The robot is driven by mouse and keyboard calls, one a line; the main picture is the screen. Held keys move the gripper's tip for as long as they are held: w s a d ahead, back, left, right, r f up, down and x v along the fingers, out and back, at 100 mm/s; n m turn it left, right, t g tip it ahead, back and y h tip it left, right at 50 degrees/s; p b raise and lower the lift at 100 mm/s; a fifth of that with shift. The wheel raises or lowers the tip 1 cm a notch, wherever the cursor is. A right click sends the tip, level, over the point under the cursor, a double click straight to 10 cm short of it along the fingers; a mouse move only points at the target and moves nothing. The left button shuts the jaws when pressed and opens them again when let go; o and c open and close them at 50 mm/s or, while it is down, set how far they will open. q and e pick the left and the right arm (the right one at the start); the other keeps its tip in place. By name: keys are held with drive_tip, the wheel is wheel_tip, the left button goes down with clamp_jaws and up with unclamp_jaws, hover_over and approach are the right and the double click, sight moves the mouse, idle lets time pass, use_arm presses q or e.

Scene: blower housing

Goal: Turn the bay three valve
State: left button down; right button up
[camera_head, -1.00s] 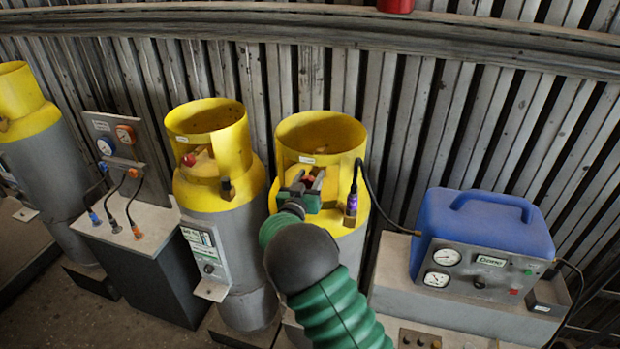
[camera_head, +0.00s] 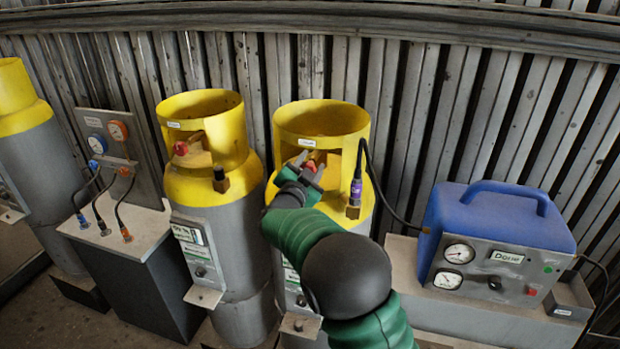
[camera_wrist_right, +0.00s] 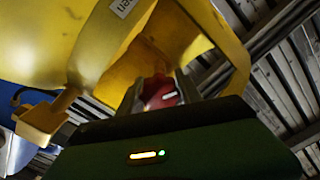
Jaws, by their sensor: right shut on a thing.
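A grey cylinder with a yellow collar (camera_head: 345,122) stands in the middle of the head view. A red valve knob (camera_head: 311,165) sits inside the collar opening. My right gripper (camera_head: 307,168) reaches into that opening and is shut on the red knob, which also shows between its fingers in the right wrist view (camera_wrist_right: 162,93). The fingers partly hide the knob, so its turn angle is hard to read. A second yellow-collared cylinder (camera_head: 205,160) to its left has its own red knob (camera_head: 181,148). My left gripper is not in view.
A hose with a purple-banded connector (camera_head: 356,190) hangs at the collar's right side, close to my right gripper. A blue machine with gauges (camera_head: 500,225) stands at right. A gauge panel (camera_head: 112,145) with hoses stands at left. A ribbed metal wall is behind.

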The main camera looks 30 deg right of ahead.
drive_tip(key=m+b, duration=0.6)
drive_tip(key=f+m+b, duration=0.1)
drive_tip(key=m+b, duration=0.2)
drive_tip(key=b, duration=0.1)
drive_tip(key=shift+r+m+b, duration=0.1)
drive_tip(key=shift+m+b, duration=1.65)
drive_tip(key=shift+m, duration=0.25)
drive_tip(key=o, duration=1.4)
drive_tip(key=shift+d, duration=0.1)
drive_tip(key=shift+c, duration=0.2)
drive_tip(key=shift+r, duration=0.1)
drive_tip(key=b+v, duration=0.2)
drive_tip(key=v, duration=1.4)
drive_tip(key=shift+s+a, duration=0.15)
drive_tip(key=shift+a, duration=0.25)
